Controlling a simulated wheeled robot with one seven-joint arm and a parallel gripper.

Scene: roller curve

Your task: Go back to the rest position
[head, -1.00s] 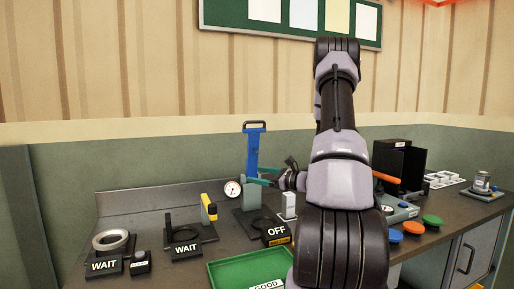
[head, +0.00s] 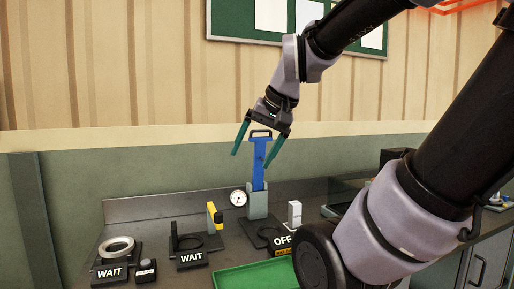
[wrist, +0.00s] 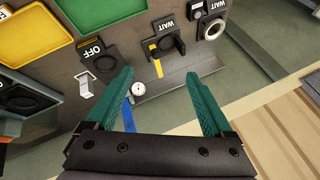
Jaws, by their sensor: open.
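My gripper (head: 257,145) is open and empty, with teal fingers. In the head view it is raised over the bench, with its fingers spread around the top of the upright blue bar, or in front of it; I cannot tell the depth. The blue bar (head: 259,160) has a black handle and stands in a grey holder (head: 257,205). In the wrist view the open gripper (wrist: 168,98) shows from behind, and part of the blue bar (wrist: 129,117) lies beside the left finger.
On the bench (head: 215,252) are two WAIT stations (head: 110,273) (head: 190,261), an OFF station (head: 282,240), a dial gauge (head: 238,198) and a green tray (head: 250,277). A yellow tray (wrist: 28,35) shows in the wrist view. A green board (head: 232,20) hangs on the wall.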

